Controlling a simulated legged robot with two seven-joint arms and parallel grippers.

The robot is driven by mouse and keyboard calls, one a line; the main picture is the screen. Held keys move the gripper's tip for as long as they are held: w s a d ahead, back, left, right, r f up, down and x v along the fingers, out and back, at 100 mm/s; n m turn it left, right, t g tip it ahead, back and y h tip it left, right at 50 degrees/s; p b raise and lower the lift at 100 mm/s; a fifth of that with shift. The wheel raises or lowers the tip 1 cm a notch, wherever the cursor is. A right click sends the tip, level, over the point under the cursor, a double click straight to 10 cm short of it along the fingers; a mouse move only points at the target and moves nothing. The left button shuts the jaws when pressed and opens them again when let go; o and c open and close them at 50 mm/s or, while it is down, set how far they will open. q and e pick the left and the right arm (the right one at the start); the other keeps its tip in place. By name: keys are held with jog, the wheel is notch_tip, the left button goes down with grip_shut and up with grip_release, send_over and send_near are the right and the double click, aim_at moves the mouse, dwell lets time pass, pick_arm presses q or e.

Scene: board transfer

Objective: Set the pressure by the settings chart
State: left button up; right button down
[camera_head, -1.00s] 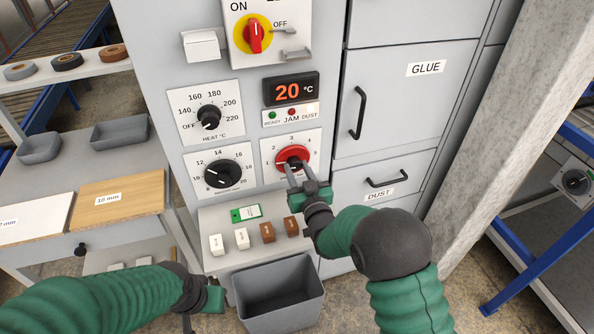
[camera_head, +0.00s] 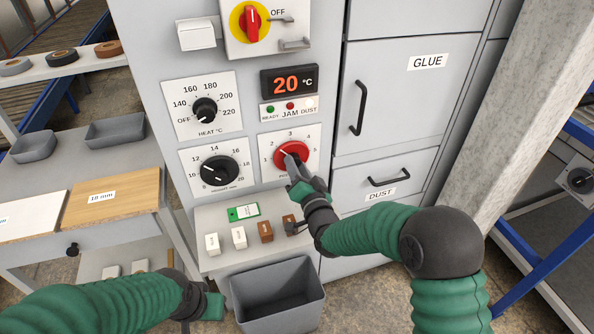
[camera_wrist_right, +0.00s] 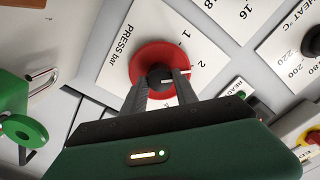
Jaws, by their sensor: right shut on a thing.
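The red PRESS bar knob (camera_head: 283,151) sits on a white dial plate low on the grey machine front, marked from 1 to 5. My right gripper (camera_head: 294,165) is shut on its dark centre grip. The wrist view shows both fingers of the right gripper (camera_wrist_right: 163,80) on either side of the grip, in front of the red knob (camera_wrist_right: 148,55). No readable settings chart shows.
Left of the knob is a black dial (camera_head: 214,171); above it is the HEAT dial (camera_head: 205,110). A display (camera_head: 290,82) reads 20 °C. A grey bin (camera_head: 277,297) stands beneath.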

jog(key=shift+f+m+b, duration=0.15)
jog(key=shift+m+b, duration=0.75)
jog(key=shift+m, duration=3.7)
jog(key=c, duration=1.3)
grip_release()
jog(key=o, duration=0.4)
jog(key=shift+w+a, duration=0.1)
jog(key=shift+c, duration=0.2)
